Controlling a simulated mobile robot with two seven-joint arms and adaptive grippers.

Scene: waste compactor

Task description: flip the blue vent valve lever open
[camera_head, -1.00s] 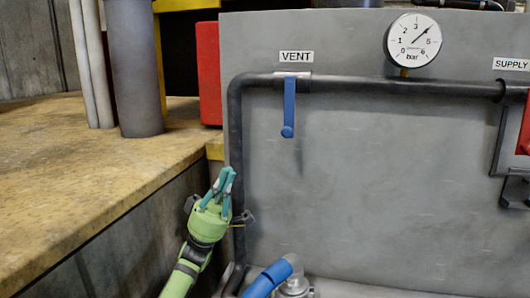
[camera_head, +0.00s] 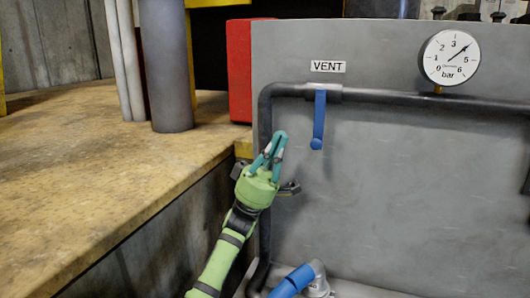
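The blue vent valve lever (camera_head: 319,120) hangs straight down from the dark pipe, under the VENT label (camera_head: 328,66), in the head view. Its rounded lower end is free. My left gripper (camera_head: 279,140), green with teal fingers, is to the left of the lever's lower end and slightly below it, pointing up. There is a visible gap between them in the picture. Its fingers come together at the tips and hold nothing. How far it is from the panel is hard to judge. My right gripper is out of view.
A pressure gauge (camera_head: 450,58) sits above the pipe (camera_head: 400,97) at the right. A vertical pipe run lies behind my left gripper. A worn yellow ledge (camera_head: 100,180) and a red box (camera_head: 240,70) are at the left. The grey panel (camera_head: 400,190) below the lever is clear.

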